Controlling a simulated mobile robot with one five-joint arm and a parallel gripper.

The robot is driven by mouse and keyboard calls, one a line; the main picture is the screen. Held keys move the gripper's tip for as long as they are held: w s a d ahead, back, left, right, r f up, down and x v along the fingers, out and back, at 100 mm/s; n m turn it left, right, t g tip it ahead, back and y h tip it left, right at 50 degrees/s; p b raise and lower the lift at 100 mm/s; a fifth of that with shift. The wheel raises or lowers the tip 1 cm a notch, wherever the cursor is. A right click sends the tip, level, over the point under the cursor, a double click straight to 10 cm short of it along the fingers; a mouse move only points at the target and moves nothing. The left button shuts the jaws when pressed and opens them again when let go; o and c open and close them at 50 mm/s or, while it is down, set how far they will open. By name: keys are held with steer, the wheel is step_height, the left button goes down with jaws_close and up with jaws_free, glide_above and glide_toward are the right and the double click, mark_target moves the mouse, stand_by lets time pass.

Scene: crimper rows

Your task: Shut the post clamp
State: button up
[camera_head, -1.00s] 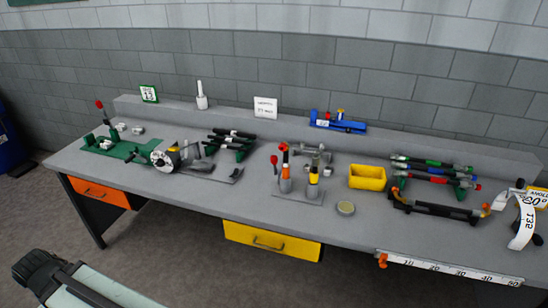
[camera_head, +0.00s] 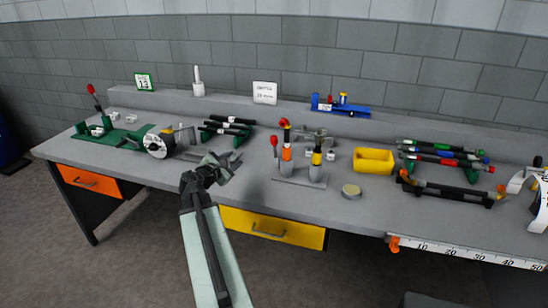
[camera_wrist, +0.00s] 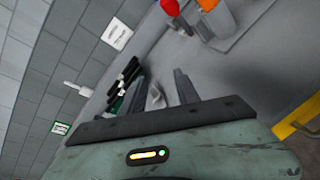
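The post clamp is most likely the fixture with two upright posts on a grey base plate (camera_head: 300,181), in the middle of the bench. One post (camera_head: 287,152) has an orange band, the other (camera_head: 316,160) a yellow band. A thin red-tipped lever (camera_head: 275,147) stands at its left. I cannot tell whether the clamp is open. In the wrist view its orange part (camera_wrist: 220,16) and a red knob (camera_wrist: 170,6) show at the top, cut off. My gripper (camera_head: 223,162) is left of the fixture, above the bench's front edge, apart from it. Its fingers (camera_wrist: 163,82) are spread and empty.
Dark rods on a green rack (camera_head: 226,128) lie behind my gripper. A white-dialled tool (camera_head: 158,144) is at left. The yellow drawer (camera_head: 270,229) is below the front edge.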

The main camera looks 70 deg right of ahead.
mark_target(273, 141)
steer(key=s+d+n+h, duration=0.1)
steer(key=s+d+n, duration=0.1)
steer(key=s, duration=0.1)
steer(key=s+d+r+n+h+b, duration=0.1)
steer(key=s+d+n, duration=0.1)
steer(key=s+d, duration=0.1)
steer(key=s+d+r+n+g+b, duration=0.1)
steer(key=s+d+n, duration=0.1)
steer(key=s+d, duration=0.1)
steer(key=shift+s+d+r+h, duration=0.15)
steer(key=shift+s+r+h, duration=0.1)
steer(key=shift+s+h, duration=0.2)
steer(key=d, duration=0.7)
steer(key=shift+s+d, duration=0.35)
jaws_close()
